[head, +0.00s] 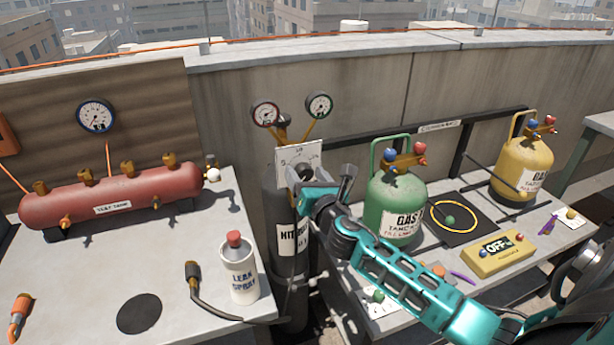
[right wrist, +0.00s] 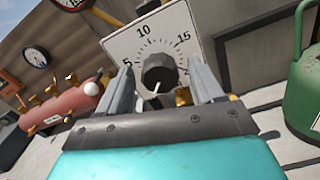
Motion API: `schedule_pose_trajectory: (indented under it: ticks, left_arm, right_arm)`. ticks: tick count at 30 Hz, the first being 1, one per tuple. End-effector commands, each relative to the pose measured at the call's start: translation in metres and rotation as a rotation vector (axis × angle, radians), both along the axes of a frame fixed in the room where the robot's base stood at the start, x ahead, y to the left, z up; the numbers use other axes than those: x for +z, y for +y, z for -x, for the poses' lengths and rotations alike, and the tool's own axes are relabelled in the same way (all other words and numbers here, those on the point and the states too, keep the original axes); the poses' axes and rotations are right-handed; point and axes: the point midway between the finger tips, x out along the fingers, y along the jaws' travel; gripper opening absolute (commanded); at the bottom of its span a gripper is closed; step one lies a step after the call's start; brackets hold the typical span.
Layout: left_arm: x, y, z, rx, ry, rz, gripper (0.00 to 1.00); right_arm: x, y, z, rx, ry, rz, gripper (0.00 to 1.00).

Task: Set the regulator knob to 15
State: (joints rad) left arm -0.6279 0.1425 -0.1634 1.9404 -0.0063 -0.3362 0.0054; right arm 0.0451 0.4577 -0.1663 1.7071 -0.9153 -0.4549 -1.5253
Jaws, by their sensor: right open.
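The regulator's white dial plate (head: 290,150) is on top of the dark nitrogen cylinder (head: 290,240). In the right wrist view the plate (right wrist: 120,44) reads 5, 10, 15 and a partly hidden higher number. The dark round knob (right wrist: 159,70) is at its middle, with a short white mark at its lower edge, pointing down and away from 15. My right gripper (right wrist: 163,85) is open, with one finger on each side of the knob and visible gaps. In the head view the gripper (head: 307,190) is in front of the plate and partly hides it. My left gripper is out of view.
Two gauges (head: 265,113) (head: 319,104) rise above the regulator. A red test tank (head: 140,188) and leak spray bottle (head: 239,270) are on the left table (head: 90,280).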

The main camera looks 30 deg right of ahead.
Motion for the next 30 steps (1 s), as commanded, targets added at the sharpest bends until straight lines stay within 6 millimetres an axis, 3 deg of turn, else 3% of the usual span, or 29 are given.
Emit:
schedule_pose_trajectory:
  ticks: [6,24,30]
  left_arm:
    - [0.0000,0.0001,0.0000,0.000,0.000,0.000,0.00]
    - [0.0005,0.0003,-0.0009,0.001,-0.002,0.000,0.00]
    - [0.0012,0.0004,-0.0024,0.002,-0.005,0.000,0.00]
  right_arm:
    - [-0.0001,0.0002,-0.0002,0.000,0.000,0.000,0.67]
    - [-0.0001,0.0001,0.0002,0.000,0.000,0.000,0.11]
    - [-0.0001,0.0000,0.0002,0.000,-0.004,-0.015,0.11]
